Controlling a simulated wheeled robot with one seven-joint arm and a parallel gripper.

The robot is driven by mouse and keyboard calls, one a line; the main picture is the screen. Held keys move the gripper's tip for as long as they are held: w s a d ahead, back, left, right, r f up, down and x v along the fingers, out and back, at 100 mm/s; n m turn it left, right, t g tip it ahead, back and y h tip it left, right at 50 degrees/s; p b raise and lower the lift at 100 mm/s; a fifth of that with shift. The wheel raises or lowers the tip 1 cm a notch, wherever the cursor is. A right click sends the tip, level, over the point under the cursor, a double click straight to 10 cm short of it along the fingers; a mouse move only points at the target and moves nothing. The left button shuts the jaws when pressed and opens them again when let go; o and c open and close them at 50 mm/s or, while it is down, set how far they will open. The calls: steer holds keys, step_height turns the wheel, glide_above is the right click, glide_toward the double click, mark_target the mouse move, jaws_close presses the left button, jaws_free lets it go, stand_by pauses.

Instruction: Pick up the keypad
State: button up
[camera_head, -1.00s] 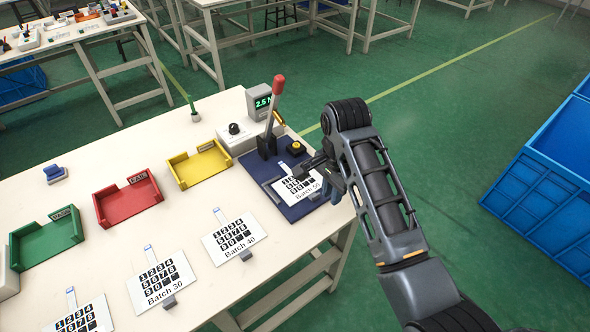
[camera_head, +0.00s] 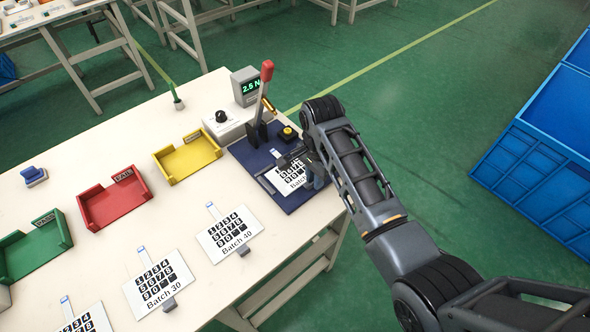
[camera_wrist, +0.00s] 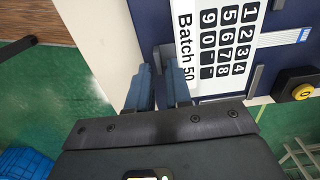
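The white Batch 50 keypad (camera_head: 287,176) lies on the blue fixture plate (camera_head: 297,199) at the table's right end, partly hidden by my gripper in the head view. The wrist view shows the keypad (camera_wrist: 222,50) with its black number keys right of the fingers. My gripper (camera_wrist: 162,80) has two blue fingers with a gap between them, at the keypad's labelled edge. A small grey tab (camera_wrist: 162,58) at that edge shows in line with the gap; I cannot tell if the fingers touch it.
The Batch 40 (camera_head: 231,235) and Batch 30 (camera_head: 159,281) keypads lie on the table. A red-handled lever (camera_head: 262,100) and a yellow button (camera_head: 287,132) stand by the fixture. Yellow (camera_head: 188,158), red (camera_head: 116,201) and green (camera_head: 33,249) trays line the back. Blue crates (camera_head: 545,150) stand right.

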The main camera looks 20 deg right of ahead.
steer(key=shift+f, duration=0.2)
jaws_close()
steer(key=shift+r, duration=0.15)
stand_by(0.3)
